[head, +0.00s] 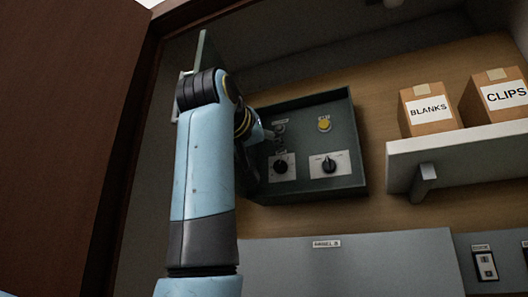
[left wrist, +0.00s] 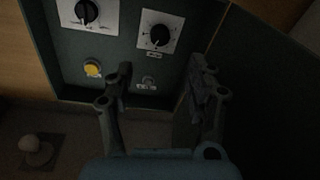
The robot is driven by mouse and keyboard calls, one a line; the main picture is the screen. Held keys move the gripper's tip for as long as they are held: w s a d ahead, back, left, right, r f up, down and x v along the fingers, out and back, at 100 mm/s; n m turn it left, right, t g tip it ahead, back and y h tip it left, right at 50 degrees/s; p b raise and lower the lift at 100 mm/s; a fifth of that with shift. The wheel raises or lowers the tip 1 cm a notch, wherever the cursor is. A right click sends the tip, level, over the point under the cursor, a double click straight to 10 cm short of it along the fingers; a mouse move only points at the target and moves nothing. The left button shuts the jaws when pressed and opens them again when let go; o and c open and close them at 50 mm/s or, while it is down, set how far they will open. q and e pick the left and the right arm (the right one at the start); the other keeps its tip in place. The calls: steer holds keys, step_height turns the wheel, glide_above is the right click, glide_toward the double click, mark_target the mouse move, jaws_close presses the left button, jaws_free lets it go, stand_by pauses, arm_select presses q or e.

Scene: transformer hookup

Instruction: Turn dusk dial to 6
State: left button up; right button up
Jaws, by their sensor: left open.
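A dark green control box (head: 305,195) on the back wall carries two black dials on white plates, a left dial (head: 281,166) and a right dial (head: 329,165). I cannot read which is the dusk dial. The left wrist view is turned over, so the left dial (left wrist: 160,36) shows there on the right and the other dial (left wrist: 87,13) at top left. My left gripper (left wrist: 162,72) is open and empty, its fingers spread below the left dial in that view, around the small toggle switch's area. In the head view my arm partly hides it. My right gripper is not in view.
A yellow button (head: 324,124) is above the right dial, and a toggle switch (left wrist: 148,82) shows in the left wrist view. The box's open door (left wrist: 265,85) stands beside the gripper. A shelf (head: 455,153) at right holds boxes marked BLANKS (head: 428,110) and CLIPS (head: 497,95).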

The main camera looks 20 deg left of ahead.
mark_target(278, 165)
arm_select(q)
steer(key=w+n, duration=0.3)
steer(key=w+r+n, duration=0.1)
steer(key=w+n, duration=0.2)
steer(key=w, duration=0.1)
steer(key=w+n+p, duration=0.1)
steer(key=w+n, duration=0.2)
steer(key=shift+w+a+r+g+y, duration=0.2)
steer(key=shift+a+r+g+y, duration=0.05)
steer(key=shift+a+g+y, duration=0.1)
steer(key=shift+w+f, duration=0.15)
steer(key=shift+w, duration=0.55)
steer(key=c, duration=1.1)
steer(key=shift+c, duration=0.2)
